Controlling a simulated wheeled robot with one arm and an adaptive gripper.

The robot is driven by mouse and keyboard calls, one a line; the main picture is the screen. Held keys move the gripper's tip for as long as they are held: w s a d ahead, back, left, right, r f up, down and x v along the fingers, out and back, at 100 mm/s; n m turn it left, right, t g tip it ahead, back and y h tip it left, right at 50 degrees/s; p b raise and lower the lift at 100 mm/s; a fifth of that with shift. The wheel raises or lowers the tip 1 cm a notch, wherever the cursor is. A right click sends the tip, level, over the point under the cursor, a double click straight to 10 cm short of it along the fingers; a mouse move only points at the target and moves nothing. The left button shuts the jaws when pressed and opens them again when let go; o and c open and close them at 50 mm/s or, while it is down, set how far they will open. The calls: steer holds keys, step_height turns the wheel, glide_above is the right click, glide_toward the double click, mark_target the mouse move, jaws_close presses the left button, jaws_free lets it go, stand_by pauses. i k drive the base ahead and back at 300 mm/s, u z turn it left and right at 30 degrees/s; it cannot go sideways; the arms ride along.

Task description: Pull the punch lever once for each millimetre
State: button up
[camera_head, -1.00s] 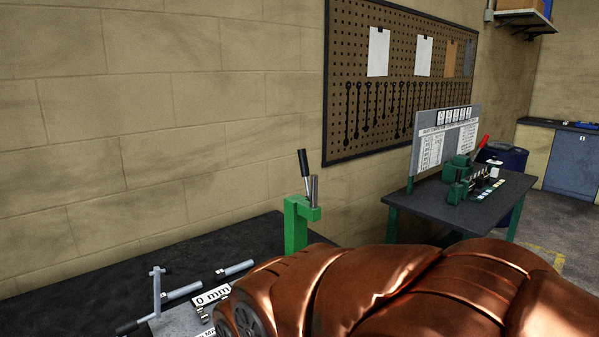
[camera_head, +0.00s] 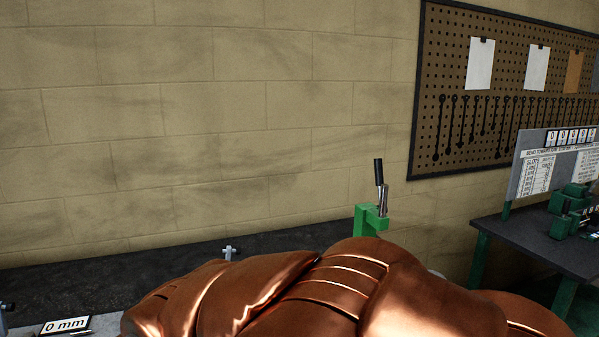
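A green bench press (camera_head: 368,221) stands at the right end of the dark bench, with its lower part hidden behind my copper arm. Its lever (camera_head: 379,172) has a black grip and points up, leaning slightly left. A "0 mm" sign (camera_head: 66,325) lies at the bottom left on the bench. My gripper is not in view; only my arm shows, crossing the lower middle and right.
The dark bench (camera_head: 120,272) runs along a block wall. A small grey cross-shaped part (camera_head: 230,252) shows just above my arm. At right are a pegboard (camera_head: 500,80) with tools and papers, and a dark table (camera_head: 530,240) bearing a green device (camera_head: 568,212) and a lettered board (camera_head: 530,178).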

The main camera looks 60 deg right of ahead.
mark_target(377, 162)
steer(key=u, duration=1.3)
steer(key=k, duration=1.3)
steer(key=z, duration=1.35)
